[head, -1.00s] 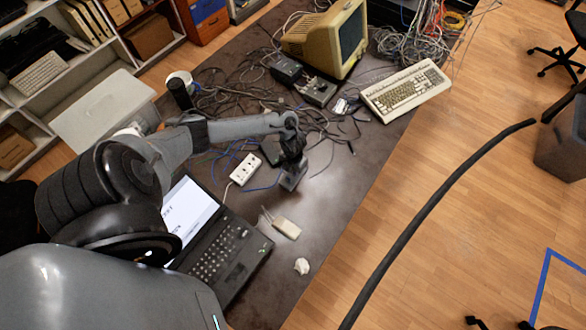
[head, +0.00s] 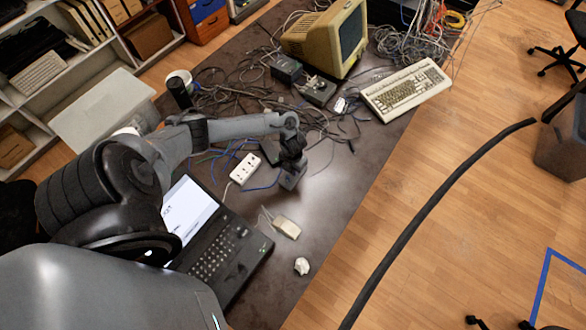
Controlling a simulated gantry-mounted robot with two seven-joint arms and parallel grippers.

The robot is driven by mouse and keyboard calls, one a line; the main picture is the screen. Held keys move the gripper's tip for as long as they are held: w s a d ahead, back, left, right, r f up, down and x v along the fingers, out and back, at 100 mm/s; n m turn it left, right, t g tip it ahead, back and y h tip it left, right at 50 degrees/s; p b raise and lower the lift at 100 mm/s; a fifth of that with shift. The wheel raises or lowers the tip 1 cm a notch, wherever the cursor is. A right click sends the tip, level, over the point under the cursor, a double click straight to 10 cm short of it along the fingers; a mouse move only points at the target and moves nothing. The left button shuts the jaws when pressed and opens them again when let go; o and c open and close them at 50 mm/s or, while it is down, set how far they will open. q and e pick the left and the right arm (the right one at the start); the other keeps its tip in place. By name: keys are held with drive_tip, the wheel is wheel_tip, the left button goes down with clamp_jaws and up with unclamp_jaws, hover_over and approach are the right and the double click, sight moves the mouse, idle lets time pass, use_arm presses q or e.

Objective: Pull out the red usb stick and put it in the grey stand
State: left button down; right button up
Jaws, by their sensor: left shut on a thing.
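My left gripper (head: 290,181) is over the dark table, beyond the laptop and to the right of a white power strip. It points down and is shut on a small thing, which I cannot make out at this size. I cannot make out the red usb stick or the grey stand anywhere in the head view; the gripper and arm may hide them. My right gripper is not in view.
An open black laptop (head: 226,258) lies near my arm. The power strip (head: 245,168), a beige mouse-like thing (head: 287,227) and a small white object (head: 302,266) lie around it. Tangled cables, a keyboard (head: 405,90) and a monitor (head: 327,38) fill the far end. The table's right side is clear.

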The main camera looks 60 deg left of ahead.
use_arm(q)
drive_tip(key=shift+f+b, duration=0.7)
idle(1.0)
drive_tip(key=c, duration=1)
unclamp_jaws()
drive_tip(key=shift+r, duration=0.1)
